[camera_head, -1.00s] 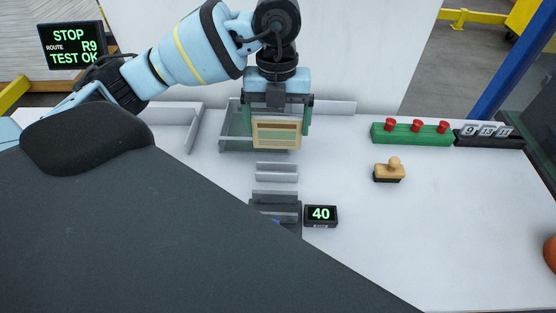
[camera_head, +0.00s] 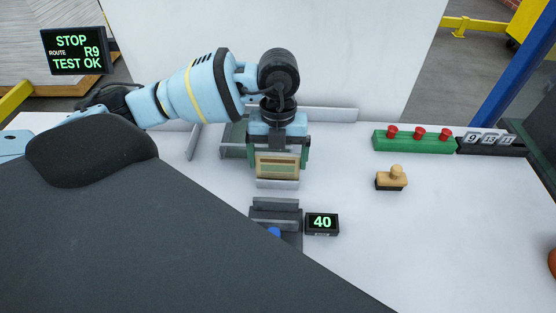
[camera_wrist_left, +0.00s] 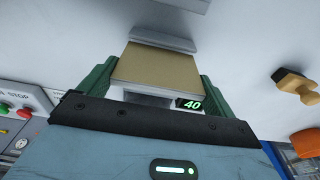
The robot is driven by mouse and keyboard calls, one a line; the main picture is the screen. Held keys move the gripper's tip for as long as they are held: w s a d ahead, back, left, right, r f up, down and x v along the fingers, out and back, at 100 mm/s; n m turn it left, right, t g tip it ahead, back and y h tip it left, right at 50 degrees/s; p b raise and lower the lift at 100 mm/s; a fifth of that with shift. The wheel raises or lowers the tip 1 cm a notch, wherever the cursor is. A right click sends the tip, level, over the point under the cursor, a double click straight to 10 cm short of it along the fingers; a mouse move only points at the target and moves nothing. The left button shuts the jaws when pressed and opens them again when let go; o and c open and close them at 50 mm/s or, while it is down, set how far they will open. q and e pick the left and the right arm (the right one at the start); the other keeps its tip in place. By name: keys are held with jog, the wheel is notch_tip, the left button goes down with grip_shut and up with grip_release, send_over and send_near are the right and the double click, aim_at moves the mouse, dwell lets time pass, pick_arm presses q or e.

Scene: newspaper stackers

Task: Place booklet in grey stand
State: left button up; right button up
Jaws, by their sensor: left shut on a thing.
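My left gripper (camera_head: 278,158) is shut on a tan booklet (camera_head: 278,174). It holds the booklet upright, with a green finger on each side. The light grey stand (camera_head: 278,184) shows just below and in front of the booklet, partly hidden by it. I cannot tell if they touch. In the left wrist view the booklet (camera_wrist_left: 158,66) lies between the green fingers, with a grey strip (camera_wrist_left: 162,38) beyond its edge. My right gripper is not in view.
A grey holder (camera_head: 275,211) with a blue spot stands nearer, beside a display reading 40 (camera_head: 322,223). A grey tray (camera_head: 233,140) is behind my gripper. A wooden stamp (camera_head: 391,180), a green button box (camera_head: 413,142) and a number block (camera_head: 487,144) are right. The right tabletop is mostly clear.

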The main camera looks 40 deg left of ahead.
pick_arm(q)
jog(key=shift+f, duration=0.8)
jog(key=shift+f, duration=0.2)
jog(key=o, duration=0.7)
jog(key=shift+r, duration=0.1)
jog(key=r, duration=0.8)
jog(key=w+r, duration=0.1)
jog(key=r, duration=0.3)
jog(key=shift+w+a, duration=0.1)
jog(key=shift+a, duration=0.3)
